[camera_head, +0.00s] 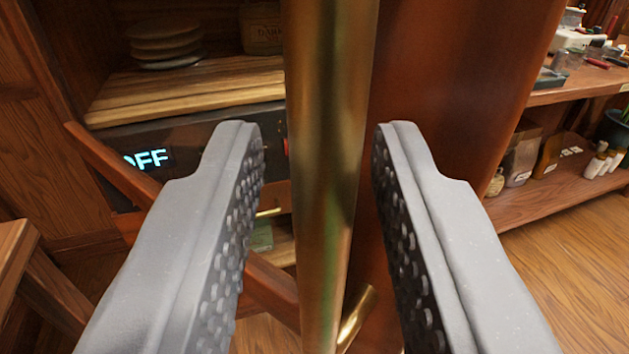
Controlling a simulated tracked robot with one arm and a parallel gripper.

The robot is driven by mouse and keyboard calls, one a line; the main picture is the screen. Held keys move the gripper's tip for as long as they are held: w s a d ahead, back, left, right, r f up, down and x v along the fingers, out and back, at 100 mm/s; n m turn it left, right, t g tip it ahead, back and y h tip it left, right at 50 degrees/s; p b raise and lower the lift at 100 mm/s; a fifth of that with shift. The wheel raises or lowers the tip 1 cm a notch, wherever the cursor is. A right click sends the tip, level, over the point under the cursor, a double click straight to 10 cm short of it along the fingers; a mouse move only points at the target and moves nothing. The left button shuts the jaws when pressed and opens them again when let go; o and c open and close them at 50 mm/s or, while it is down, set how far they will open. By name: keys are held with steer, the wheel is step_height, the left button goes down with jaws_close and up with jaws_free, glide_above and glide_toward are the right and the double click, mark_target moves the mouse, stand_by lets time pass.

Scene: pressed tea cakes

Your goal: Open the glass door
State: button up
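A vertical brass bar handle (325,150) runs down the middle of the view, with a short brass mount (355,318) near its bottom. It stands in front of a reddish-brown wooden door stile (460,75). A slanting wooden rail (120,170) looks like the door's lower edge. The clear pane itself is hard to make out; the cabinet inside shows through on the left. My gripper (315,127) is open, one finger on each side of the handle. Gaps show between both fingers and the bar. Whether the door is fully closed, I cannot tell.
Inside the cabinet are a stack of round discs (165,42), a wooden shelf (190,98) and a dark panel with a lit display (145,159) ending in "FF". A wooden stool or table (15,250) stands at left. A shelving unit (545,200) holds items at right, beside open floor (570,270).

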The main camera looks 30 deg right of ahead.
stand_by(0.4)
steer(key=v, duration=1.3)
steer(key=shift+s+a, duration=0.2)
steer(key=shift+s, duration=0.1)
stand_by(0.3)
